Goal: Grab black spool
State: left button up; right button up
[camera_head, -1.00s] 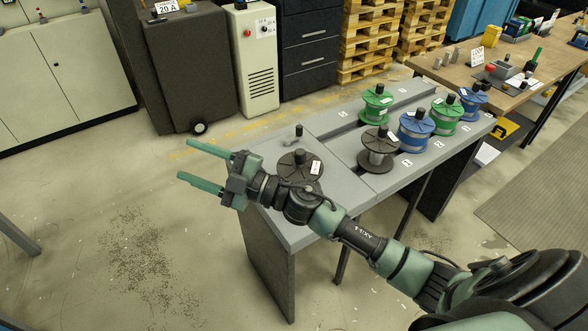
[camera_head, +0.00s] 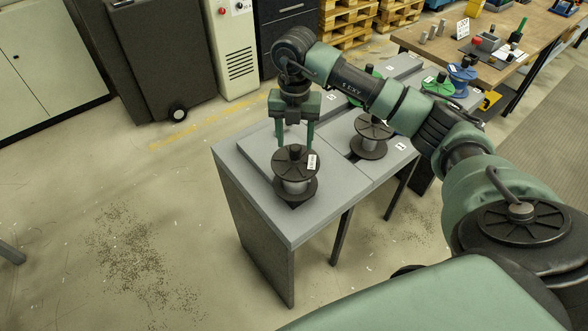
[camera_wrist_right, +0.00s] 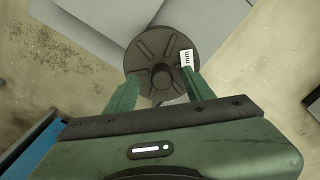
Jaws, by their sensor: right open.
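A black spool (camera_head: 295,184) with a white tag stands upright at the near left end of the grey table (camera_head: 345,186). My right gripper (camera_head: 294,146) points down at it from above and behind, with its fingers open. In the right wrist view, the spool's round top flange (camera_wrist_right: 161,62) lies ahead of the two green fingertips (camera_wrist_right: 162,78), which spread near its sides. I cannot tell whether they touch it. A second black spool (camera_head: 369,147) stands farther right, partly hidden by my right arm. My left gripper is not in view.
A green spool (camera_head: 438,87) and a blue spool (camera_head: 462,72) stand at the table's far right end. My arm covers part of the row. A wooden workbench (camera_head: 510,45) stands behind. The floor left of the table is clear.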

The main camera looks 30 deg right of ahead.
aim_at(295, 146)
jog(key=f, duration=0.1)
jog(key=f+p, duration=0.1)
jog(key=f, duration=0.1)
jog(key=f+p, duration=0.1)
jog(key=shift+s+f, duration=0.2)
jog(key=shift+s, duration=0.15)
jog(key=shift+w+a+f, duration=0.1)
jog(key=shift+f, duration=0.15)
grip_shut()
dwell(0.8)
jog(key=shift+w+r, duration=0.15)
